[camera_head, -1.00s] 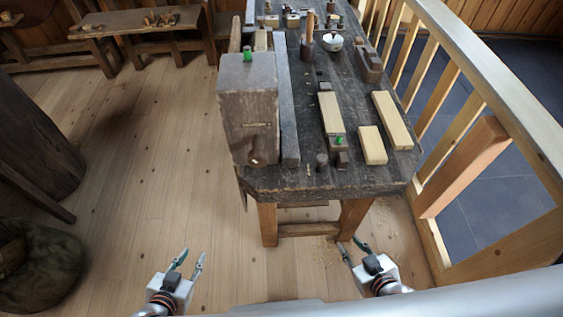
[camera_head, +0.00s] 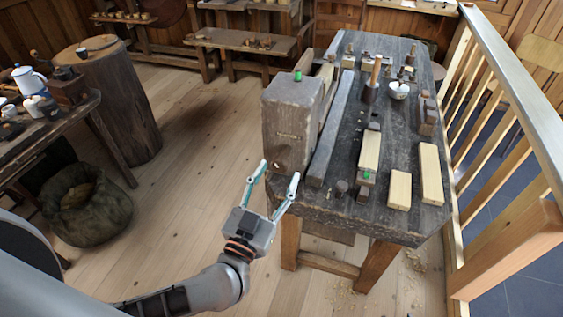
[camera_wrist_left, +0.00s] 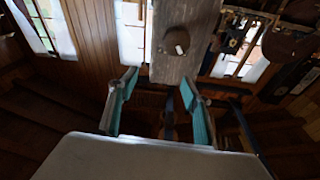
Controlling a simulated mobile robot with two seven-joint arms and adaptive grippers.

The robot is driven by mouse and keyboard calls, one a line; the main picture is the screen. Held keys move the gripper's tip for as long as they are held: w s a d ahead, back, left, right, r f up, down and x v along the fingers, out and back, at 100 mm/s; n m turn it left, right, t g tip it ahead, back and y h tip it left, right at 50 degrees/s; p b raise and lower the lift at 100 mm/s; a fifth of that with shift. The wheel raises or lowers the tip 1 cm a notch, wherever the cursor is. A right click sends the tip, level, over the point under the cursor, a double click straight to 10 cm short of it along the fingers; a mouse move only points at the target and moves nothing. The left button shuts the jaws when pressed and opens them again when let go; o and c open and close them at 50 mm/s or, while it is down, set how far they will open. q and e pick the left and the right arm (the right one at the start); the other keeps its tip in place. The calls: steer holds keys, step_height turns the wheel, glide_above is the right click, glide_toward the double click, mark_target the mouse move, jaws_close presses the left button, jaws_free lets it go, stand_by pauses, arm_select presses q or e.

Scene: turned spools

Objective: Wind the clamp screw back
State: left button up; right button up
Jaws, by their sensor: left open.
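The clamp (camera_head: 290,122) is a large grey-brown wooden block at the near left end of the workbench (camera_head: 395,217). A small brown screw end (camera_head: 277,166) shows low on its front face. In the left wrist view the block (camera_wrist_left: 186,65) fills the top middle, and the round screw end (camera_wrist_left: 178,41) sits on its face. My left gripper (camera_head: 280,170) is open and empty in front of the block. Its teal fingers (camera_wrist_left: 159,82) point towards the block, below the screw end in the left wrist view. They appear apart from it. My right gripper is not in view.
Pale wood blocks (camera_head: 430,175) and a white bowl (camera_head: 399,90) stand on the bench. A wooden railing (camera_head: 500,150) runs along the right. A side table (camera_head: 45,135) and a dark sack (camera_head: 90,210) are at the left. The floor between is clear.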

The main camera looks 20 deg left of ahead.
mark_target(279, 167)
arm_select(q)
steer(key=f, duration=0.1)
steer(key=a+f+g+y, duration=0.1)
steer(key=w+f, duration=0.1)
steer(key=shift+a+f+g, duration=0.2)
steer(key=shift+a+g, duration=0.15)
steer(key=shift+g, duration=0.05)
steer(key=w, duration=0.7)
steer(key=shift+w+d, duration=0.2)
steer(key=c, duration=1.1)
